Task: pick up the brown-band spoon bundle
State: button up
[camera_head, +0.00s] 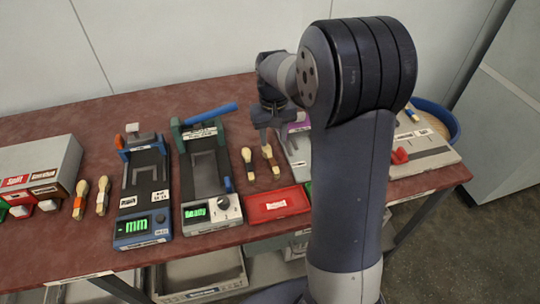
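A small pale wooden spoon bundle with what looks like a brown band (271,160) lies on the red-brown table, right of the green-framed press. A similar bundle with a darker band (248,163) lies just left of it. My gripper (265,137) points down over the right one of this pair, at its upper end. The fingers are small and partly merge with the bundle, so I cannot tell whether they touch it or how far apart they are.
Left are a blue press (145,190), a green press (204,165) and two more bundles, one orange-banded (80,200), one with an unclear band (102,196). A red tray (277,204) lies in front of the pair. My arm hides part of the table's right side.

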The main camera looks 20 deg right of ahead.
aim_at(270, 156)
notch_tip(270, 156, down, 3)
jog(key=shift+f, duration=0.1)
jog(key=f, duration=0.5)
jog(key=shift+w+a, duration=0.1)
jog(key=shift+a, duration=0.3)
grip_shut()
